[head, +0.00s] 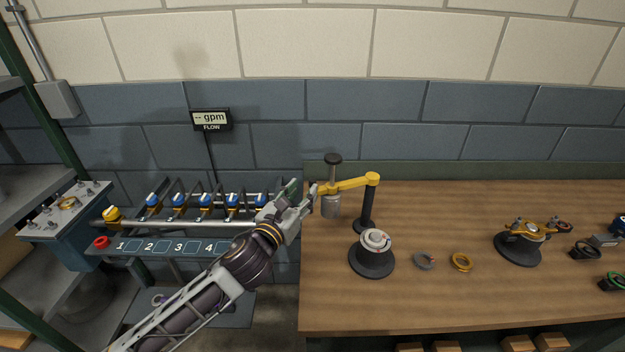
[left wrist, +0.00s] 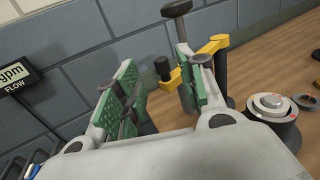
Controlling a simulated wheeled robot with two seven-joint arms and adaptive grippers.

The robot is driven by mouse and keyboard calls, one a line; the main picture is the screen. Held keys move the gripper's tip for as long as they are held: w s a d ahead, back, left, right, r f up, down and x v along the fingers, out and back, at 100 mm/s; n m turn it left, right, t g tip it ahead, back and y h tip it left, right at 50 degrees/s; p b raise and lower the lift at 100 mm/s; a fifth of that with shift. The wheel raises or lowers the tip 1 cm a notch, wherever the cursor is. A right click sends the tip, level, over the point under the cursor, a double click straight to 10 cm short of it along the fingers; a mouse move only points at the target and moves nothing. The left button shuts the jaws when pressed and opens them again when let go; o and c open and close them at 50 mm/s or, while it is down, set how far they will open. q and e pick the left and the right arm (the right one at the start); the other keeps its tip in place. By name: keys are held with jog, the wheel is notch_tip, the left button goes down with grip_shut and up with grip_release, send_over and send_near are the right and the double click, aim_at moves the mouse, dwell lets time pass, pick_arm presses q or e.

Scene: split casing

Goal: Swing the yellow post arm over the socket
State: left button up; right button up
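The yellow post arm (head: 352,184) reaches left from the top of a black post (head: 368,208). It carries a grey cylinder (head: 331,207) under a black top knob (head: 333,159). The socket (head: 375,241), a light grey round piece on a dark base, stands in front of the post, right of the cylinder. My left gripper (head: 303,193) is at the arm's free left end. In the left wrist view its green-padded fingers (left wrist: 158,88) are apart. A black end knob (left wrist: 162,68) on the yellow arm (left wrist: 207,47) shows between them; contact is unclear. The right finger partly hides the arm and cylinder.
A grey ring (head: 424,261) and a yellow ring (head: 461,262) lie right of the socket. A dark-based fixture (head: 518,248) stands farther right. A valve rack (head: 190,246) is at left below the flow display (head: 211,120).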

aim_at(311, 182)
pick_arm(q)
jog(key=shift+p+x, duration=0.3)
jog(key=shift+x, duration=3.15)
grip_shut()
